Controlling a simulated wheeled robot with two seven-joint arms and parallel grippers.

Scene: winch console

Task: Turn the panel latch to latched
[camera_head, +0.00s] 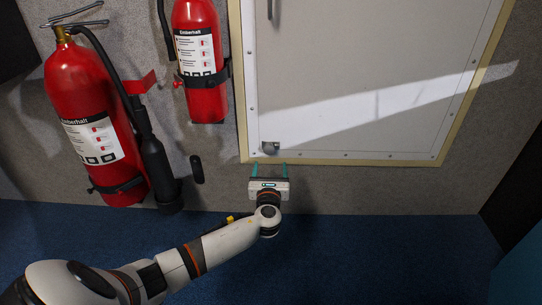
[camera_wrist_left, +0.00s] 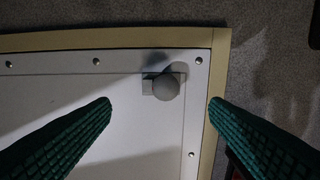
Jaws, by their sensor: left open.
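The panel latch (camera_head: 270,147) is a small grey knob on a plate at the lower left corner of the white panel (camera_head: 350,90). In the left wrist view the latch (camera_wrist_left: 166,87) shows as a round grey knob over a small rectangular plate. My left gripper (camera_head: 268,169) is open just below the latch in the head view. Its two green fingers (camera_wrist_left: 160,106) stand apart on either side of the latch in the wrist view, not touching it. Whether the latch is turned is too small to tell. My right gripper is not in view.
Two red fire extinguishers, a large one (camera_head: 92,115) and a smaller one (camera_head: 200,55), hang on the wall left of the panel. A small black object (camera_head: 197,169) is on the wall left of my gripper. The blue floor (camera_head: 390,250) at right is clear.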

